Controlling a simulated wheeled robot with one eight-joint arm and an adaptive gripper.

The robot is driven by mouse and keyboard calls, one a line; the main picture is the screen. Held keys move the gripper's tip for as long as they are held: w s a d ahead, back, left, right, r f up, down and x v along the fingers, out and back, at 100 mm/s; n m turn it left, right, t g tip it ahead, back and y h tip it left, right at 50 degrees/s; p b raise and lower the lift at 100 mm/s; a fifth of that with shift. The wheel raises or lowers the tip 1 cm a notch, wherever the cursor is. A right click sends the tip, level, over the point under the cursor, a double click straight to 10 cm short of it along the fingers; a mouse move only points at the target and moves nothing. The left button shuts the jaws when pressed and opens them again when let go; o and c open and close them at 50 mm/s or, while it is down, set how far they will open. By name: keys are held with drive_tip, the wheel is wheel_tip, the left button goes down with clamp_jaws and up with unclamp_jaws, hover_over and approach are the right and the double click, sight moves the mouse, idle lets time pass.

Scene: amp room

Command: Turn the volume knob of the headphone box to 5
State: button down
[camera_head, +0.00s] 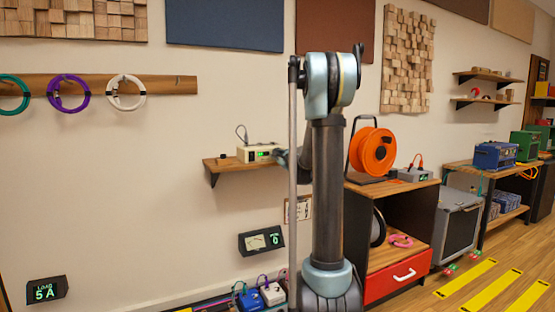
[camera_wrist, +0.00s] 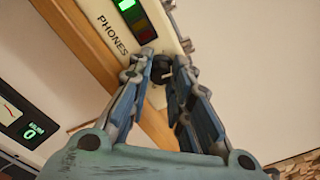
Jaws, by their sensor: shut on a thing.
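The headphone box (camera_head: 257,153) is a cream box on a small wooden wall shelf, with a green light on its front. In the wrist view, the box (camera_wrist: 112,10) shows the word PHONES, a bright green light and darker red and green segments. My gripper (camera_wrist: 163,66) is at the box's front, its two fingers on either side of a small dark knob (camera_wrist: 161,69) and shut on it. The fingers partly hide the knob, and I cannot read its pointer. In the head view my gripper (camera_head: 281,157) is mostly hidden behind my arm.
The wooden shelf (camera_head: 226,165) juts from the wall under the box. A dark wall display (camera_head: 261,241) below has a meter and a green 0; it also shows in the wrist view (camera_wrist: 22,122). An orange cable reel (camera_head: 375,151) stands on a cabinet to the right.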

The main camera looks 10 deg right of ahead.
drive_tip(key=shift+n, duration=0.5)
drive_tip(key=shift+s, duration=0.1)
drive_tip(key=c, duration=1.7)
unclamp_jaws()
drive_tip(key=shift+f, duration=0.1)
drive_tip(key=v, duration=1.1)
drive_tip(key=shift+s+d, duration=0.1)
drive_tip(key=shift+s, duration=0.3)
